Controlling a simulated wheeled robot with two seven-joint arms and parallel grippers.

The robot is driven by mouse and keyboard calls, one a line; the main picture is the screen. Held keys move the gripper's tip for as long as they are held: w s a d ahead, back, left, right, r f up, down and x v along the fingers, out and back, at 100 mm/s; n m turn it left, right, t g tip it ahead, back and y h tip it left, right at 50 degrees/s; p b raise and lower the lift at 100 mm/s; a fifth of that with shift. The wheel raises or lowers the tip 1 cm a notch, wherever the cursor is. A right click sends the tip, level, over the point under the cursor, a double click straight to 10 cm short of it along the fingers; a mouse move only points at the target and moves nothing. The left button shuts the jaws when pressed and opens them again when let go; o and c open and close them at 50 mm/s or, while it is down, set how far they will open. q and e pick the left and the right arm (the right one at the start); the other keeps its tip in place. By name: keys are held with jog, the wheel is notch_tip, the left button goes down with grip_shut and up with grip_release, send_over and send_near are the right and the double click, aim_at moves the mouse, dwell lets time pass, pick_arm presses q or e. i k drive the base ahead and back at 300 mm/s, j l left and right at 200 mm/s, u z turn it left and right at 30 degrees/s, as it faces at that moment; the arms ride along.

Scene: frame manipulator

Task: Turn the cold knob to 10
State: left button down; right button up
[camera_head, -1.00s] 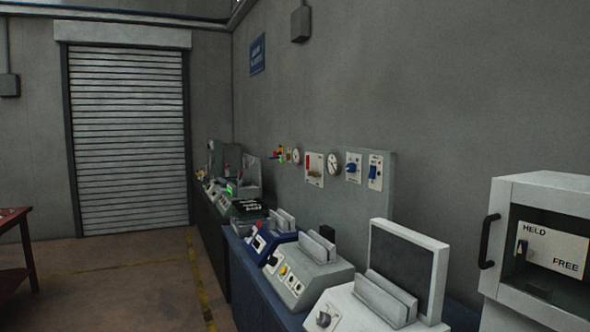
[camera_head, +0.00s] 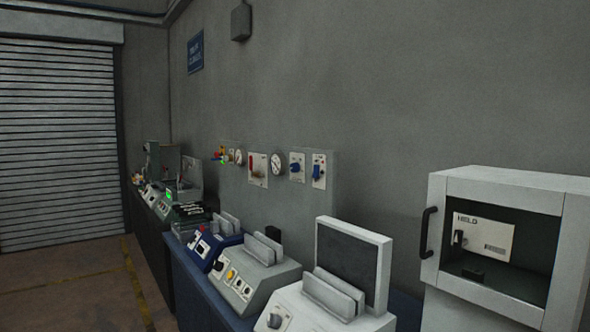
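Several controls sit on a grey wall panel (camera_head: 233,190) above the bench. A round blue knob (camera_head: 296,168) on a white plate is toward its right end, and a blue lever switch (camera_head: 318,171) is just right of it. A round white dial gauge (camera_head: 278,162) and a plate with a red part (camera_head: 257,168) are to the left. The labels are too small to read, so I cannot tell which knob is the cold one. Neither of my grippers is in view.
A blue bench (camera_head: 190,275) along the wall bears a blue machine (camera_head: 208,248), a grey machine (camera_head: 262,283) and a white machine (camera_head: 318,312) with an upright dark panel. A white cabinet (camera_head: 450,185) stands at right. Floor (camera_head: 70,288) is clear at left.

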aim_at(294, 167)
jog(key=i+j+z, duration=0.1)
jog(key=j, duration=0.5)
jog(key=i+j+z, duration=0.1)
jog(key=j, duration=0.5)
jog(key=i+j+z, duration=0.15)
jog(key=j, duration=0.45)
jog(key=i+j+z, duration=0.1)
jog(key=j, duration=0.5)
jog(key=i, duration=0.05)
